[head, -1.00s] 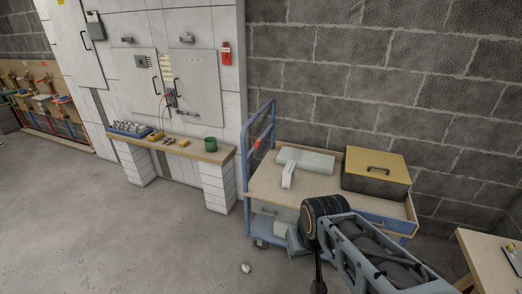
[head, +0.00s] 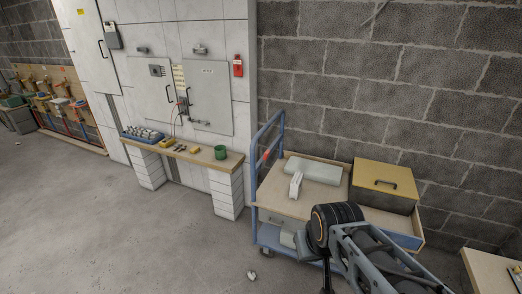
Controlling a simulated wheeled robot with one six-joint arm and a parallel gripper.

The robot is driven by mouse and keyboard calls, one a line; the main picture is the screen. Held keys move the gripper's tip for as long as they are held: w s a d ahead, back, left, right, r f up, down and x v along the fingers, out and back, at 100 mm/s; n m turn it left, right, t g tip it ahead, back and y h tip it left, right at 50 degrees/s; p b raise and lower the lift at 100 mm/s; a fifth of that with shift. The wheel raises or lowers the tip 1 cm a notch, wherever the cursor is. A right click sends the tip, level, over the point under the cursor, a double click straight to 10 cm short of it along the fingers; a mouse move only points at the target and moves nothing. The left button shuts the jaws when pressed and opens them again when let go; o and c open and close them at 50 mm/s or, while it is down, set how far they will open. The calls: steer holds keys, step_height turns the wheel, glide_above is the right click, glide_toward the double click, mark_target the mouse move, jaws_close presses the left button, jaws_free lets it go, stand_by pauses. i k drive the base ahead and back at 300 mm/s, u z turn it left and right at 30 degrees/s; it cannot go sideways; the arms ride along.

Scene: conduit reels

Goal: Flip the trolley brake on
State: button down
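The trolley (head: 271,238) has a blue frame, a wooden top and a tall blue push handle at its left end. It stands against the grey block wall, right of centre. A small red part (head: 267,155) sits on the push handle; I cannot tell whether it is the brake or how it is set. My arm covers the trolley's front right, including part of its lower shelf and wheels. My gripper (head: 327,279) is a thin dark shape pointing down at the bottom edge, in front of the trolley. Its fingers are not clear, and nothing shows held.
The trolley carries a yellow-topped box (head: 386,181), a grey-green case (head: 314,168) and a small white item (head: 296,185). A wooden bench (head: 226,164) with a green cup (head: 221,152) stands left. A table corner (head: 490,270) is at lower right. The left floor is open.

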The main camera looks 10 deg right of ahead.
mark_target(266, 152)
steer(key=u, duration=0.25)
steer(key=i, duration=0.4)
steer(key=u, duration=0.95)
steer(key=i, duration=1.9)
steer(key=z, duration=0.65)
steer(key=i, duration=0.45)
steer(key=z, duration=0.35)
